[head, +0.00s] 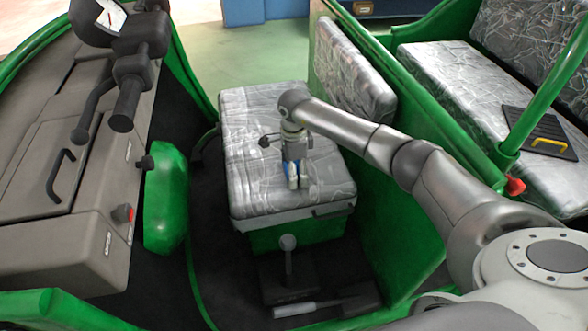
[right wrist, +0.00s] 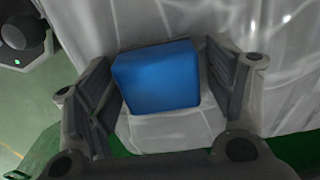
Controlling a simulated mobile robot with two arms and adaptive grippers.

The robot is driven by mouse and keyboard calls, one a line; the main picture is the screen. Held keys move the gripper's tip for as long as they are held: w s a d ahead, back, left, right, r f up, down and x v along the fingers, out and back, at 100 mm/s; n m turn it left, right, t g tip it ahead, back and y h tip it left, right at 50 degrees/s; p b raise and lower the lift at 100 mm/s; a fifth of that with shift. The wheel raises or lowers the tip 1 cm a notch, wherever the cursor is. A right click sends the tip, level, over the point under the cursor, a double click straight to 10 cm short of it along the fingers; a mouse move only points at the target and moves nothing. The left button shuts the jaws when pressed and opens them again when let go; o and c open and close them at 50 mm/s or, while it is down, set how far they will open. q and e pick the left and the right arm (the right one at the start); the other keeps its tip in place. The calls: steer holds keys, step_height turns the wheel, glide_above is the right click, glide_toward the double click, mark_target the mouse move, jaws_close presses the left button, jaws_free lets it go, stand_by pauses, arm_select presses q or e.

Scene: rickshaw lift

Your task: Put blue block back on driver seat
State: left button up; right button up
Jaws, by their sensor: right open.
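The blue block (right wrist: 158,78) rests on the silver-grey driver seat (head: 262,120) in the right wrist view. Only a sliver of the block (head: 287,169) shows in the head view, behind the gripper's fingers. My right gripper (head: 297,182) points down over the front half of the seat. Its fingers are open, one on each side of the block, with a narrow gap showing at each side in the right wrist view. The seat cover (right wrist: 270,60) fills much of that view. My left gripper is not in view.
A green partition with a padded backrest (head: 352,75) stands right of the seat. The dashboard (head: 60,150) and handlebar grip (head: 127,103) are at the left. A lever (head: 288,262) rises from the floor before the seat. A dark clipboard-like item (head: 538,133) lies on the rear bench.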

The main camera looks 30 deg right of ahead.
step_height(320, 180, up, 12)
steer(key=shift+r, duration=0.2)
stand_by(0.4)
